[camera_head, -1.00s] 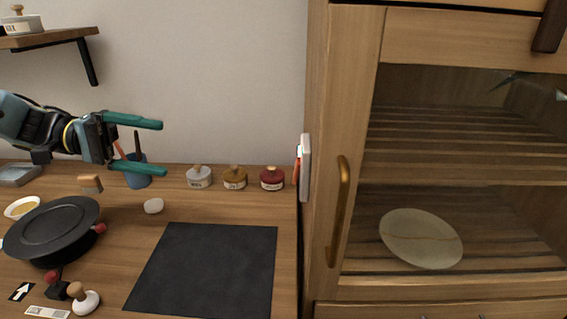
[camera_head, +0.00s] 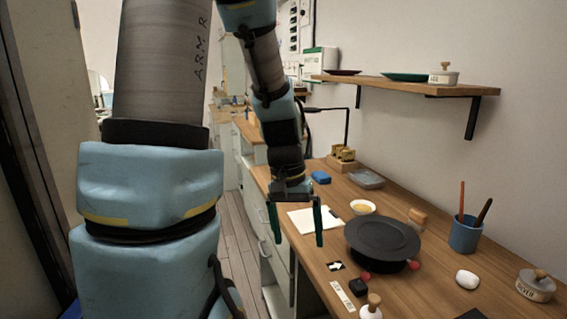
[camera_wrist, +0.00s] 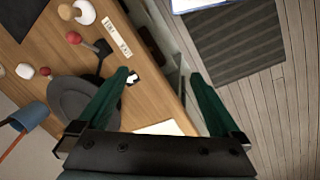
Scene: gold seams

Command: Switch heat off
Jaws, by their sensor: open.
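No control readable as a heat switch shows now. In the head view, a small black block (camera_head: 358,288) with a red knob (camera_head: 366,276) sits at the counter's front edge, beside an arrow card (camera_head: 336,266) and a white label strip (camera_head: 343,296). The wrist view also shows the black block (camera_wrist: 102,47), the red knob (camera_wrist: 73,38) and the label (camera_wrist: 117,36). A round black plate on a base (camera_head: 383,240), with a red knob at its side, stands behind them. My gripper (camera_head: 298,240) is open and empty, pointing down by the counter's front edge; its green fingers frame the edge in the wrist view (camera_wrist: 160,78).
A blue cup with tools (camera_head: 466,235), a white stone (camera_head: 467,279), a silver-labelled jar (camera_head: 535,285) and a yellow-filled bowl (camera_head: 362,207) stand on the counter. A shelf (camera_head: 400,87) hangs above. A panel (camera_head: 294,25) and white box (camera_head: 319,64) are on the far wall. Floor (camera_head: 235,240) lies left.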

